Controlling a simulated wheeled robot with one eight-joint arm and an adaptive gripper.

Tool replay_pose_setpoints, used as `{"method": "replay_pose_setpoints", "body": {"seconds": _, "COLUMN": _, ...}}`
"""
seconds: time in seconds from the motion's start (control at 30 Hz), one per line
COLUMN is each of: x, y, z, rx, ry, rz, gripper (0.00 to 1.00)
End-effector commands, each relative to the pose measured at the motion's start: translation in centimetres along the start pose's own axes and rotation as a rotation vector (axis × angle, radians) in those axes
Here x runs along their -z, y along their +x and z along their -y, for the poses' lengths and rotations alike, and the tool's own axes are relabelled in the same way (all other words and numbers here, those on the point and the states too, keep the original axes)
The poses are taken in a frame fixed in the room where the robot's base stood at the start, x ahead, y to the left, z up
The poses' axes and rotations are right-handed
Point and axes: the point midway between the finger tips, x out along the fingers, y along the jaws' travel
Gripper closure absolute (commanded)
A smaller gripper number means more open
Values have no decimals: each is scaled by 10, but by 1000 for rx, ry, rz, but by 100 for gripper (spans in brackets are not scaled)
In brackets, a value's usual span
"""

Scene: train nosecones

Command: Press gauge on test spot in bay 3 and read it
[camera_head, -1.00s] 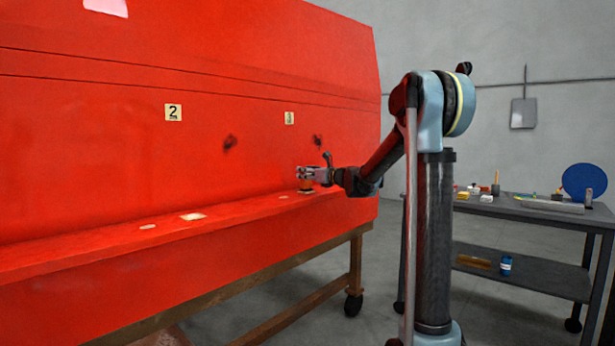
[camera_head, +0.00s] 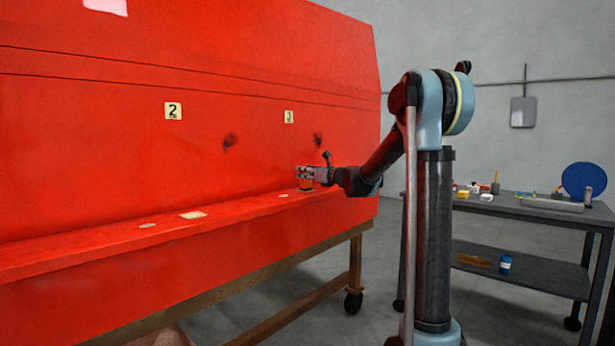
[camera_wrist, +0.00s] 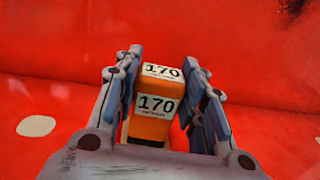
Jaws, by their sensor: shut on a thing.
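My gripper (camera_head: 312,174) is at the red ledge (camera_head: 240,210), below and a little right of the bay label 3 (camera_head: 289,117). It is shut on an orange gauge (camera_head: 306,185). In the wrist view, the gauge (camera_wrist: 150,128) sits upright between the two fingers of my gripper (camera_wrist: 160,68). Its two white faces both read 170. The gauge's foot is at the ledge surface; the surface under it is hidden, so I cannot tell what spot it covers. A pale round spot (camera_head: 283,195) lies on the ledge left of the gauge; a pale spot also shows in the wrist view (camera_wrist: 36,126).
The tall red panel (camera_head: 120,160) rises behind the ledge, with label 2 (camera_head: 173,111) farther left and dark smudges (camera_head: 230,141). Another pale disc (camera_head: 148,225) and a pale square (camera_head: 193,215) lie on the ledge. A grey workbench (camera_head: 520,207) with small items stands right.

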Motion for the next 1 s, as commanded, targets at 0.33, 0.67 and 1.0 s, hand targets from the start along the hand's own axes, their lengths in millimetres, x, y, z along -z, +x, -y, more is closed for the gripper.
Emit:
{"method": "replay_pose_setpoints", "body": {"seconds": 0.33, "x": 1, "y": 0, "z": -1, "rx": -1, "ry": -1, "rz": -1, "gripper": 95}}
{"method": "replay_pose_setpoints", "body": {"seconds": 0.67, "x": -10, "y": 0, "z": -1, "rx": -1, "ry": -1, "rz": -1, "gripper": 95}}
{"method": "replay_pose_setpoints", "body": {"seconds": 1.0, "x": -33, "y": 0, "z": -1, "rx": -1, "ry": -1, "rz": -1, "gripper": 95}}
